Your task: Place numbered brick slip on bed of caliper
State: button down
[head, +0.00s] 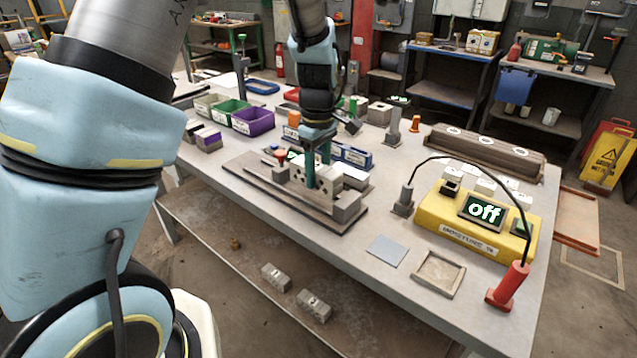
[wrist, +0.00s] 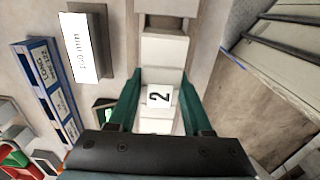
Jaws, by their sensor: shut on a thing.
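The brick slip numbered 2 (wrist: 160,97) is a pale block between my green fingertips in the wrist view. My gripper (head: 317,178) is shut on it, low over the long grey fixture on the table, which looks like the caliper (head: 262,183). Other pale blocks (wrist: 164,48) stand in line ahead of the slip along the bed. A grey block (head: 347,206) stands at the fixture's near right end. My fingers hide most of the slip in the head view, and I cannot tell whether its underside touches the bed.
A white block marked 100 mm (wrist: 82,45) and blue labelled boxes (wrist: 48,85) lie left of my gripper. Green and purple bins (head: 253,121) stand behind left. A yellow moisture meter (head: 476,222) reading "off" stands right, with a red-handled probe (head: 508,287). The table front is mostly clear.

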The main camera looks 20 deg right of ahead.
aim_at(318, 185)
jog(key=shift+f+p, duration=0.3)
jog(key=shift+f, duration=1.45)
jog(key=shift+c, duration=1.6)
grip_release()
jog(key=shift+f, duration=0.1)
notch_tip(318, 185, up, 12)
jog(key=shift+r+b, duration=0.15)
jog(key=shift+b, duration=0.85)
jog(key=s+a+f+m, duration=0.1)
jog(key=s+a+m, duration=0.1)
jog(key=a, duration=1.3)
jog(key=s+a+f+m+t, duration=0.1)
jog(key=a+m, duration=0.4)
jog(key=a, duration=1)
jog(key=shift+s+f+t, duration=0.3)
jog(key=shift+s+f, duration=0.15)
jog(key=shift+s, duration=0.05)
